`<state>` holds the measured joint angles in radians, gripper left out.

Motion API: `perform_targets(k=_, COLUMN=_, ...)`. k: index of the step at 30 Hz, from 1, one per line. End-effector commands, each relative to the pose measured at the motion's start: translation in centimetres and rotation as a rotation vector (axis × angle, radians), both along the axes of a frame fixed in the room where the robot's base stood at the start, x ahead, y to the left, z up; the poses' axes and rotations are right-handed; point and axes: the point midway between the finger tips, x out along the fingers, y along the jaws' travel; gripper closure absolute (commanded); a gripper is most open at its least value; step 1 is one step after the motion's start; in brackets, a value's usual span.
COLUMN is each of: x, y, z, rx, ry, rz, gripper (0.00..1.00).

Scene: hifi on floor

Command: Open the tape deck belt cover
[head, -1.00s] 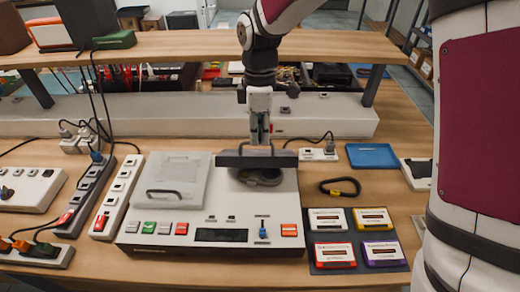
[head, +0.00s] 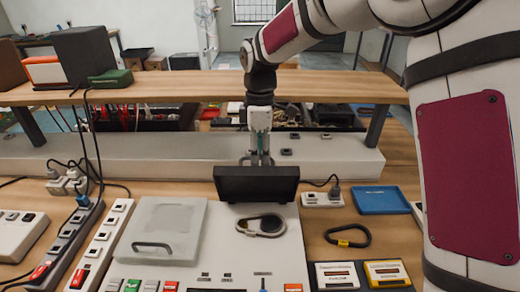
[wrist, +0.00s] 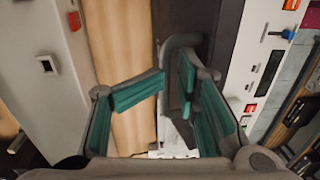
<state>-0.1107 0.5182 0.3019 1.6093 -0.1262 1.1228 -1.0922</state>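The tape deck (head: 225,250) lies on the bench with its lower edge out of frame. Its dark belt cover (head: 256,184) stands raised near the deck's back, its broad face towards the head camera. In front of it a grey oval belt loop (head: 262,225) lies uncovered on the deck. My gripper (head: 259,157) is behind and above the cover, its tips partly hidden by it. In the wrist view, the teal pads of my gripper (wrist: 172,80) lie on either side of the cover's grey handle (wrist: 171,50) and appear shut on it. The dark cover (wrist: 225,40) is beside it.
A raised shelf (head: 190,86) crosses behind my gripper. Power strips (head: 100,245) stand at left; a blue tray (head: 382,200), black carabiner (head: 348,236) and cassettes (head: 387,273) lie at right.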

Motion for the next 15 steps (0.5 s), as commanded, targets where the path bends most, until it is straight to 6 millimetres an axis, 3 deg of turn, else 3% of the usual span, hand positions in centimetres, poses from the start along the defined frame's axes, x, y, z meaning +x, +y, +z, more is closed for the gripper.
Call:
perform_targets(k=8, x=0.1, y=0.0, z=0.7, rx=0.002, ry=-0.008, rz=0.000, gripper=0.72)
perform_targets(k=15, x=0.5, y=0.1, z=4.3, rx=0.004, ry=-0.011, rz=0.000, gripper=0.72)
